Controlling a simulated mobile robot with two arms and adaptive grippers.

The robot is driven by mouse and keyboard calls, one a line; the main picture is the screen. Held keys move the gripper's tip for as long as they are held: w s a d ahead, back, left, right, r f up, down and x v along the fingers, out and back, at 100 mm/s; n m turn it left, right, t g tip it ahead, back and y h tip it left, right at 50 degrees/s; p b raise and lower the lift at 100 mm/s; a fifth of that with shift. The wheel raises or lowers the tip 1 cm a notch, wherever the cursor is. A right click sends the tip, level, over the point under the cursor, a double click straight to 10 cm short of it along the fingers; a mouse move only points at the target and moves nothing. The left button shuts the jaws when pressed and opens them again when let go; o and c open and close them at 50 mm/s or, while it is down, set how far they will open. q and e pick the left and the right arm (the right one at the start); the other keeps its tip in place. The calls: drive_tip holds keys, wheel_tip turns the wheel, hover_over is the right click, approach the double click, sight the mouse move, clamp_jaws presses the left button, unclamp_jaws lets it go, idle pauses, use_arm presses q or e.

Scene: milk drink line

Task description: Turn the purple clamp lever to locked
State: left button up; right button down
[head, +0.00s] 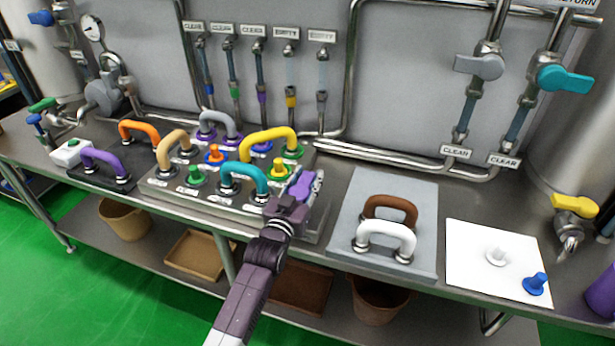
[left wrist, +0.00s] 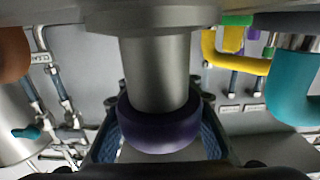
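The purple clamp lever (head: 300,186) is at the right end of the grey fixture block, beside the yellow handle. My left gripper (head: 305,184) is there, its fingers on either side of the purple part. In the left wrist view the purple part (left wrist: 160,132) shows as a thick dark collar on a steel stem (left wrist: 155,70). The blue ribbed finger pads lie close against both its sides, and my left gripper (left wrist: 160,140) looks shut on it. The fingers hide much of the lever, and its turn angle cannot be read. My right gripper is not in view.
Teal (head: 245,175) and yellow (head: 268,140) handles stand close to the left of the gripper. A grey board (head: 345,235) with brown and white handles lies to the right. A white mat (head: 465,270) lies farther right. A purple handle (head: 105,160) stands at far left.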

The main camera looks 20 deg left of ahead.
use_arm(q)
drive_tip(key=shift+c, duration=1.1)
drive_tip(key=shift+f, duration=0.1)
drive_tip(key=c, duration=0.5)
clamp_jaws()
drive_tip(key=shift+w, duration=0.1)
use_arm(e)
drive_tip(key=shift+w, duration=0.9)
